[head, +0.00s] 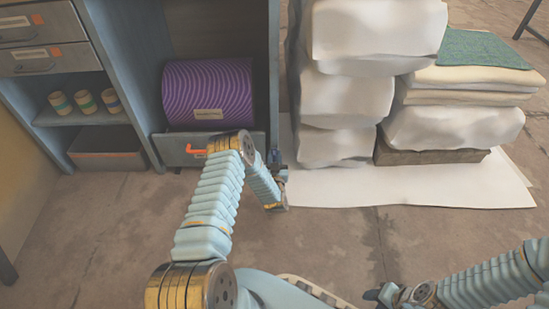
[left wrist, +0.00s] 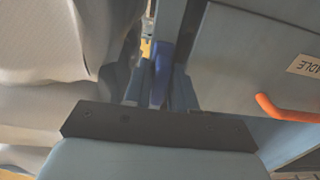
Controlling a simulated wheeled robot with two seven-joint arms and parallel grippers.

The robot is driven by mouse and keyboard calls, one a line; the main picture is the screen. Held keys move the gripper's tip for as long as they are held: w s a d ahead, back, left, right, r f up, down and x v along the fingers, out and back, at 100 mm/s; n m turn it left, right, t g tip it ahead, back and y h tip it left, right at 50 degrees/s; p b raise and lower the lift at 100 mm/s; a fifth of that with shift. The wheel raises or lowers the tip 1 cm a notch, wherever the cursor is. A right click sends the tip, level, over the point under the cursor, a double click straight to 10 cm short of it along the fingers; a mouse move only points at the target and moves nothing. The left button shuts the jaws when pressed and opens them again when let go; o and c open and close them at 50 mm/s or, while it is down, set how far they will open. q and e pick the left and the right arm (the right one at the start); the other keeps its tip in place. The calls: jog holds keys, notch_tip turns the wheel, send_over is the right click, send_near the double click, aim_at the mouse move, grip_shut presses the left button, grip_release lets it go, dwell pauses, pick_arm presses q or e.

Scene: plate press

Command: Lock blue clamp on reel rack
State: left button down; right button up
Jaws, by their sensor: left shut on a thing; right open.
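The reel rack (head: 263,60) is a grey-blue cabinet holding a purple patterned reel (head: 207,92) above a lower front panel (head: 175,150). My left gripper (head: 276,168) is at the rack's right front edge, partly hidden by my own arm. In the left wrist view my left gripper (left wrist: 160,88) is shut on the blue clamp (left wrist: 162,70), a narrow darker-blue piece between the fingers. Its locking position cannot be told. My right gripper (head: 374,295) is open and empty, low at the right, away from the rack.
An orange handle (head: 205,150) sticks out of the lower panel, and shows in the left wrist view (left wrist: 285,110). White wrapped stacks (head: 345,95) stand close to the right of the rack on a white sheet (head: 420,187). The floor in front is clear.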

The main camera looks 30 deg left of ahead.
dwell(0.4)
pick_arm(q)
jog(key=c, duration=1.1)
grip_release()
jog(key=shift+p+v, duration=1.6)
jog(key=shift+v, duration=5.4)
jog(key=shift+a, duration=0.1)
